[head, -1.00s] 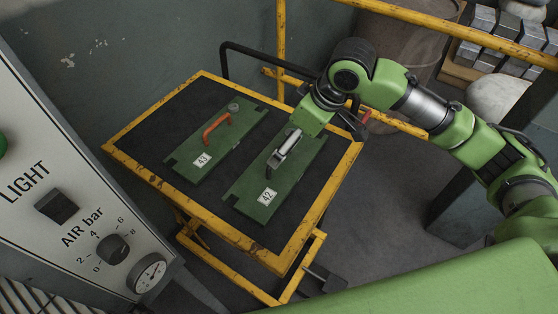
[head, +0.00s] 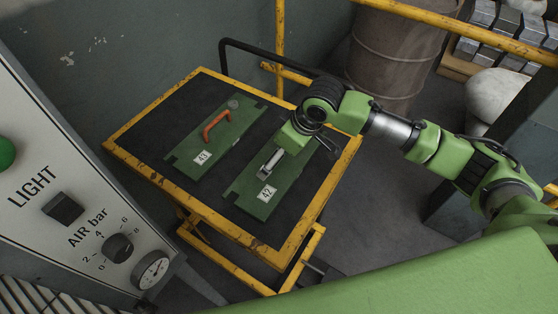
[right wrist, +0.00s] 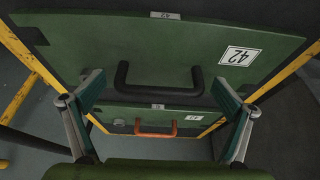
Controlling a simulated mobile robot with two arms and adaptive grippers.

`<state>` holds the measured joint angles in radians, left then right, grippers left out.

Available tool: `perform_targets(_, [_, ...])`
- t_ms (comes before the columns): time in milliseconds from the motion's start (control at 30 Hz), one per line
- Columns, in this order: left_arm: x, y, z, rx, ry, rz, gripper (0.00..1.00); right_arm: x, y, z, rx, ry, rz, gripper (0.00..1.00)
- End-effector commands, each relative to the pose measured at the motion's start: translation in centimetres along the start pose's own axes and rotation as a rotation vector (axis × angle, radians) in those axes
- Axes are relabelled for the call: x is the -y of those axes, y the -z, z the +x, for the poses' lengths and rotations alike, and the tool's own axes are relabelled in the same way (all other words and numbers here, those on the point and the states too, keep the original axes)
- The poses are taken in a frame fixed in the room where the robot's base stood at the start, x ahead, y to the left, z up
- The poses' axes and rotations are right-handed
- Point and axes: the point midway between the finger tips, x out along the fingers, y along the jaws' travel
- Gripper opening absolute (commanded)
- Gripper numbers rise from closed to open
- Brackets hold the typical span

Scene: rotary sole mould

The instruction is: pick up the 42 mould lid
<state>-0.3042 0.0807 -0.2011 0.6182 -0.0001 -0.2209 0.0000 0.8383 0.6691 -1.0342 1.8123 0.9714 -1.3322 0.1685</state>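The 42 mould lid (head: 262,205) is a flat green plate with a white "42" label, lying on the dark top of a yellow-edged cart. My right gripper (head: 266,168) is over it and hides its handle in the head view. In the right wrist view the lid (right wrist: 190,48) shows a black bar handle (right wrist: 158,78). My right gripper (right wrist: 158,90) is open there, with one finger on each side of the handle and clear gaps to both. Whether the fingers are at handle height is hard to tell. My left gripper is not in view.
The 43 lid (head: 197,157), green with an orange handle (head: 216,124), lies beside it on the cart (head: 135,155). A control panel (head: 85,225) stands at the left. A black rail (head: 262,52) rises behind the cart; a drum (head: 395,55) stands farther back.

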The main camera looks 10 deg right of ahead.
Motion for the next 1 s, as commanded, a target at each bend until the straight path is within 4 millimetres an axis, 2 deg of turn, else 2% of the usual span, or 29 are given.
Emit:
perform_targets(33, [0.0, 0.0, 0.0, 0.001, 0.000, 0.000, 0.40, 0.0, 0.0, 0.0, 0.000, 0.000, 0.000, 0.83])
perform_targets(267, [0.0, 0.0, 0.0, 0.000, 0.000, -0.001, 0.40, 0.0, 0.0, 0.0, 0.000, 0.000, 0.000, 0.23])
perform_targets(667, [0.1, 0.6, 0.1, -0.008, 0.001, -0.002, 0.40, -0.1, 0.8, -1.1, -0.012, -0.002, -0.001, 0.23])
perform_targets(833, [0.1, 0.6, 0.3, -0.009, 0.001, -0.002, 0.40, -0.1, 1.7, -3.1, -0.015, -0.004, -0.003, 0.23])
perform_targets(1000, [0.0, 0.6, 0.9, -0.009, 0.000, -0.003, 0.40, 0.6, 0.7, -6.1, -0.013, -0.005, -0.004, 0.23])
